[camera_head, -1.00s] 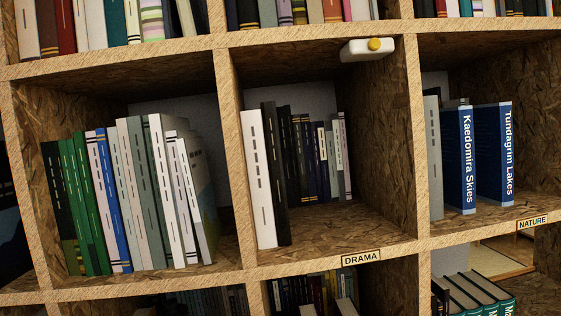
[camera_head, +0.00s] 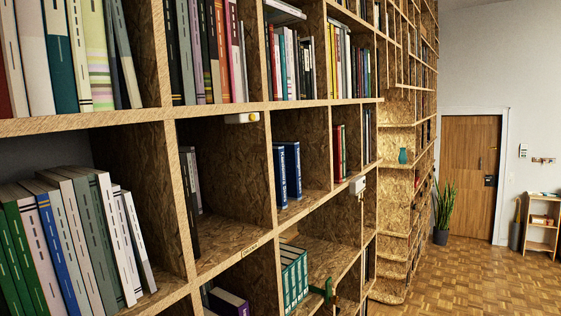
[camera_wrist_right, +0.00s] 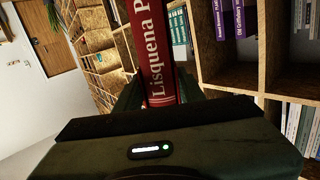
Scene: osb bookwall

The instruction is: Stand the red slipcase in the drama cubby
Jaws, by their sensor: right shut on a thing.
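The red slipcase (camera_wrist_right: 157,50), with "Lisquena P…" in white on its spine, is in the right wrist view. My right gripper (camera_wrist_right: 160,88) is shut on it, with dark green fingers on either side. The slipcase's far end is cut off by the picture's top edge. The drama cubby (camera_head: 235,240) is left of centre in the head view, seen at a slant. Its label (camera_head: 250,247) is on the front shelf edge. Books (camera_head: 190,190) stand at its left side, partly hidden by the divider, and its right part is bare. My left gripper is not in view.
Blue books (camera_head: 287,172) stand in the cubby to the right, teal books (camera_head: 293,275) below. A plant (camera_head: 443,208) and door (camera_head: 468,175) lie beyond open parquet floor (camera_head: 450,275).

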